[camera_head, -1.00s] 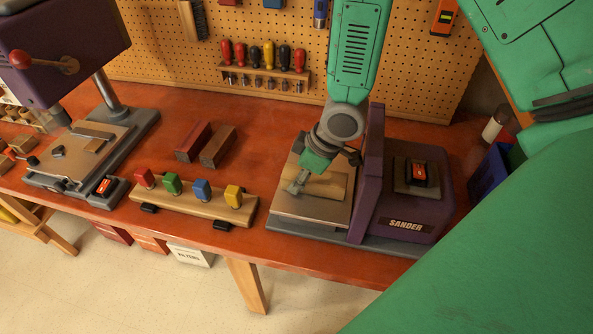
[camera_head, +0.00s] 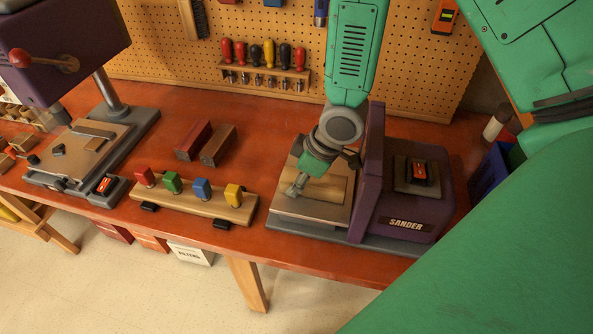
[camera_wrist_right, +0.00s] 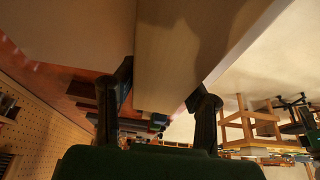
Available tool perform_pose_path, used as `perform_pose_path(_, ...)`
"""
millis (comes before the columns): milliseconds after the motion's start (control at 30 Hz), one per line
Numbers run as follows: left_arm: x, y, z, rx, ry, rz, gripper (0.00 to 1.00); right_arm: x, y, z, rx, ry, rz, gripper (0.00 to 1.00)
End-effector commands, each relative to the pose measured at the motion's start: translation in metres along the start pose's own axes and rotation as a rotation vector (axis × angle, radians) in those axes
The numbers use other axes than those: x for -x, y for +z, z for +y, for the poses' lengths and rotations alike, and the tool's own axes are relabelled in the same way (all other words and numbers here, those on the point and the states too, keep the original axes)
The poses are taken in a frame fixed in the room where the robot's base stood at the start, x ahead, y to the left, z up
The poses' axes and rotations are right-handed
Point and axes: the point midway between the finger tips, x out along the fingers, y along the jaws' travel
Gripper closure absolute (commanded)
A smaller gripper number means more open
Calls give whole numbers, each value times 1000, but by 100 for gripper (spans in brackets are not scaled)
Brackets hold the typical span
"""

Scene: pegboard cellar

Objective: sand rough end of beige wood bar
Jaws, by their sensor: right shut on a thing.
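The beige wood bar (camera_head: 333,187) lies low over the metal table (camera_head: 290,206) of the purple sander (camera_head: 405,215). Its right end is close to the sander's upright purple plate (camera_head: 367,180); I cannot tell whether it touches. My right gripper (camera_head: 297,187) is shut on the bar. In the right wrist view, the bar (camera_wrist_right: 190,60) runs between the two dark fingers (camera_wrist_right: 165,102). The rough end cannot be made out. My left gripper is not in view.
A red-and-black switch (camera_head: 419,173) sits on the sander. Left of it are a wooden rack with coloured blocks (camera_head: 190,204), two dark bars (camera_head: 205,143) and a drill press (camera_head: 75,150). A pegboard (camera_head: 410,70) stands behind. Bench (camera_head: 265,150) between bars and sander is clear.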

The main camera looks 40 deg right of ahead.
Motion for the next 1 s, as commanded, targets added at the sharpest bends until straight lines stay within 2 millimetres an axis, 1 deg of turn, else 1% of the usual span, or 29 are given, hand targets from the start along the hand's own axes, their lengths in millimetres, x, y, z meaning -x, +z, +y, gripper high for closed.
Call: perform_pose_path(1000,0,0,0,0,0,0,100,0,1,12,0,1,1,97)
